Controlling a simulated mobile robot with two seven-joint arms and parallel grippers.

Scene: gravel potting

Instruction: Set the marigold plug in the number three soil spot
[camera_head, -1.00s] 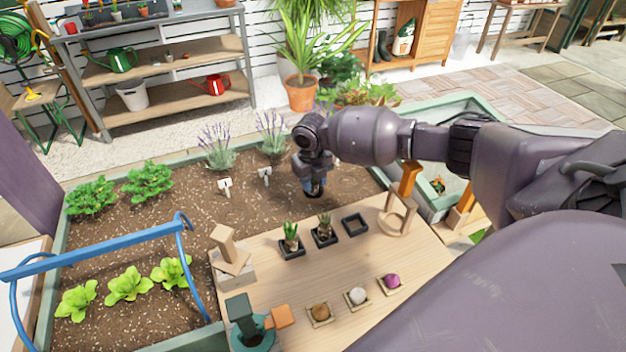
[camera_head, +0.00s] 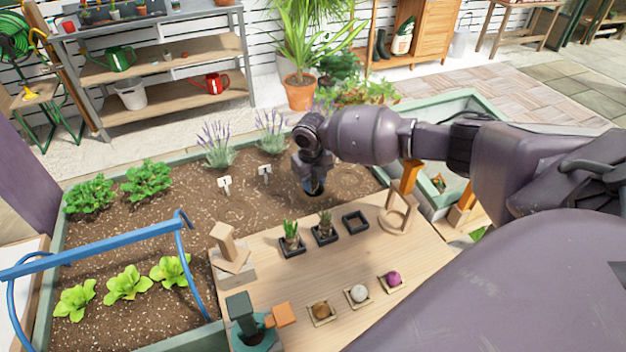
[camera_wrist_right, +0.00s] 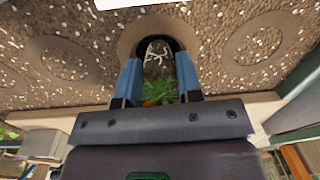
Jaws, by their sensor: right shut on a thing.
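The marigold plug (camera_wrist_right: 160,62), a dark root ball with pale roots and green leaves with a little orange, sits between the blue fingers of my right gripper (camera_wrist_right: 159,78). The gripper (camera_head: 314,188) is shut on it and points down at the soil in the head view. In the wrist view the plug is over a round soil spot (camera_wrist_right: 128,40) with a raised rim; how deep it sits is hidden. Tags "1" (camera_head: 225,183) and "2" (camera_head: 265,171) stand left of the gripper. No number three tag is readable; my arm covers that area. My left gripper is not in view.
A wooden board (camera_head: 320,265) in front holds two small potted plants, an empty black square pot (camera_head: 355,221), a wooden ring stand (camera_head: 397,212) and several bulbs in trays. Lavender (camera_head: 216,145) grows behind. A blue hoop handle (camera_head: 100,245) crosses the left side.

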